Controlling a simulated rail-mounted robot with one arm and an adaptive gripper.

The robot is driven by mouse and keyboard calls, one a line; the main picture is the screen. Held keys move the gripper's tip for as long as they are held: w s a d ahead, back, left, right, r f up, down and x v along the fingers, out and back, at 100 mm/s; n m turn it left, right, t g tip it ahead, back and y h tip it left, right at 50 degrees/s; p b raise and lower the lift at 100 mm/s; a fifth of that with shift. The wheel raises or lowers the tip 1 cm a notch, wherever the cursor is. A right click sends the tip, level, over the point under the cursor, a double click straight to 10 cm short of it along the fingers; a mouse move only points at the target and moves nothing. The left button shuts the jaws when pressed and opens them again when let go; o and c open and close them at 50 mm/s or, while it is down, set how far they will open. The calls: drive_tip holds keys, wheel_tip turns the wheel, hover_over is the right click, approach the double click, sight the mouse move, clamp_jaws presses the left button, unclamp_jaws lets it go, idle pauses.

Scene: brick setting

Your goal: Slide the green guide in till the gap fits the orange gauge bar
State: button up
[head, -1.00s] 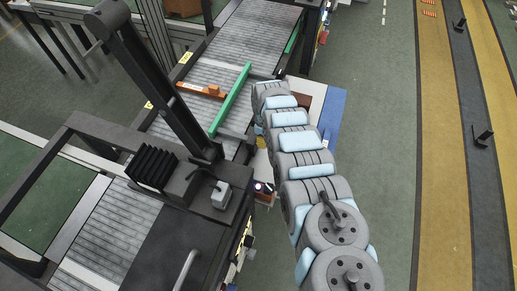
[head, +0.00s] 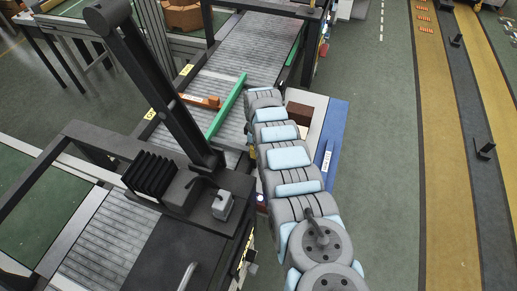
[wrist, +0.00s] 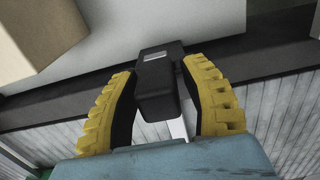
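The green guide (head: 227,105) is a long bar lying slanted along the roller conveyor in the head view. The orange gauge bar (head: 200,101) lies across the rollers to its left, with its right end close to the guide; whether they touch is too small to tell. In the wrist view, the yellow-ridged fingers of my gripper (wrist: 160,85) stand on both sides of a black handle (wrist: 158,92), with no clear gap at the fingertips. A pale rod shows below the handle. In the head view my arm hides the gripper and handle.
The roller conveyor (head: 250,48) runs between dark side rails. A dark post (head: 160,85) rises at its left front. A brown block (head: 299,113) and a blue-edged surface (head: 333,135) lie right of my arm.

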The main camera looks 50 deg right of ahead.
drive_tip(key=shift+o, duration=0.7)
drive_tip(key=shift+r, duration=0.15)
drive_tip(key=shift+d+r, duration=0.1)
drive_tip(key=shift+r, duration=1.15)
wheel_tip(320, 180, up, 9)
drive_tip(key=shift+r, duration=0.15)
wheel_tip(320, 180, down, 9)
drive_tip(key=shift+f, duration=1.35)
drive_tip(key=shift+f, duration=0.1)
